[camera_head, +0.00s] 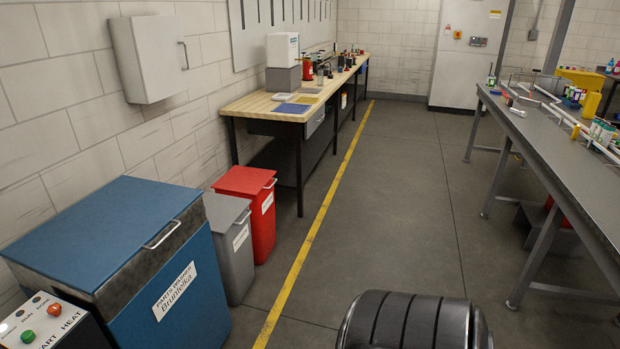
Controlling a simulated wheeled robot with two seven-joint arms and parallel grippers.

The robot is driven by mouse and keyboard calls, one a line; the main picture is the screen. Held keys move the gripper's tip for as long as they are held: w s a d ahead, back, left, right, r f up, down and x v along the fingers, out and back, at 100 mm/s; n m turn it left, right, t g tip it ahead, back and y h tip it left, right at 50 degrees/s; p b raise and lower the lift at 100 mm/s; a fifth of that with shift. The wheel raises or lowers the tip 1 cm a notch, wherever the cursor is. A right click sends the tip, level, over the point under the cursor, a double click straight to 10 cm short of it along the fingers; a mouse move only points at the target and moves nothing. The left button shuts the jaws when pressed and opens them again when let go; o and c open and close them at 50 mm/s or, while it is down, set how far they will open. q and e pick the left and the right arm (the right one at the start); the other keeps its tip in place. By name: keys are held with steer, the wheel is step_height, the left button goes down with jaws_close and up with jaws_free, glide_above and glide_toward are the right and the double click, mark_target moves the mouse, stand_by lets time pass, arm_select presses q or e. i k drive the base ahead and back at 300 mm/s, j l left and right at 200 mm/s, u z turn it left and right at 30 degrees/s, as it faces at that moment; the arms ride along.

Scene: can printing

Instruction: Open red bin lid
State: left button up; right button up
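The red bin (262,220) stands on the floor along the left wall, at the near end of the wooden workbench. Its red lid (243,181) is shut, with a pale handle (270,184) at its right front edge and a white label on its front. Neither of my grippers is in view. A dark ribbed rounded shape at the bottom centre appears to be part of my own body.
A grey bin (237,262) stands next to the red bin on the near side, then a large blue parts washer (175,297). The wooden workbench (250,103) is beyond. A grey metal table (555,143) is at right. The floor (390,220) between is clear.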

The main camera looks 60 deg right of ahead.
mark_target(244, 180)
steer(key=z, duration=1.7)
steer(key=i+z, duration=0.15)
steer(key=i+l, duration=0.1)
steer(key=i, duration=0.65)
steer(key=i+l+z, duration=0.1)
steer(key=i, duration=0.6)
